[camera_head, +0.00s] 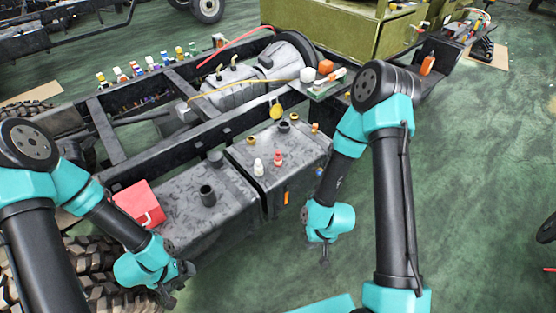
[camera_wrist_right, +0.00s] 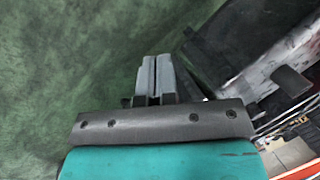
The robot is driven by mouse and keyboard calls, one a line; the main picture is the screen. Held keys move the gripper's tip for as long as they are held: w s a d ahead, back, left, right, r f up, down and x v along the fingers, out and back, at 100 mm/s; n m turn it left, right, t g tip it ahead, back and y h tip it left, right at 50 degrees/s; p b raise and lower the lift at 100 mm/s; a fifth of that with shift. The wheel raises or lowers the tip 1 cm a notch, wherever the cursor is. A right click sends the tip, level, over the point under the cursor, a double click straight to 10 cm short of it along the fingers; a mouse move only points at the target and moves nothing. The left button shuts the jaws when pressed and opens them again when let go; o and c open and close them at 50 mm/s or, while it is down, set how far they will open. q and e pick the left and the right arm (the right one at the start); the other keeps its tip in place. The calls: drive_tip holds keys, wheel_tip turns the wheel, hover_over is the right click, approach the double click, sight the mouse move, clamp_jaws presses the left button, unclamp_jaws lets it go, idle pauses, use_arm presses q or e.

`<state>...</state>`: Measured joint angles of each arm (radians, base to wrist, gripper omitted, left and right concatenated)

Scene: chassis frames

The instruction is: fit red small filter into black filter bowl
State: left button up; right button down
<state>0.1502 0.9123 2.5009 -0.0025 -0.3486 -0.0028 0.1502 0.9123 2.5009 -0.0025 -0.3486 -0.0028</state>
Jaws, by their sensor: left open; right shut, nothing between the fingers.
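A small red filter (camera_head: 278,158) stands upright on the dark grey tank top, beside a white one (camera_head: 258,167). A black open cylinder (camera_head: 207,195) stands on the nearer tank top and a smaller dark one (camera_head: 215,158) sits behind it. I cannot tell for sure which is the filter bowl. My left gripper (camera_head: 172,290) is open and empty, in front of and below the near tank at the lower left. My right gripper (camera_head: 324,255) is shut and empty over the green floor, right of the tanks. It also shows in the right wrist view (camera_wrist_right: 155,75).
A red box (camera_head: 140,204) sits left of the near tank. Brass caps (camera_head: 251,140) and a yellow cap (camera_head: 276,112) are on or near the far tank. Chassis rails (camera_head: 180,152) run behind the tanks. Several small bottles (camera_head: 137,70) line the far rail.

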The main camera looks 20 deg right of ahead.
drive_tip(key=c, duration=1.8)
unclamp_jaws()
drive_tip(key=o, duration=1)
drive_tip(key=shift+o, duration=0.2)
drive_tip(key=shift+w, duration=0.15)
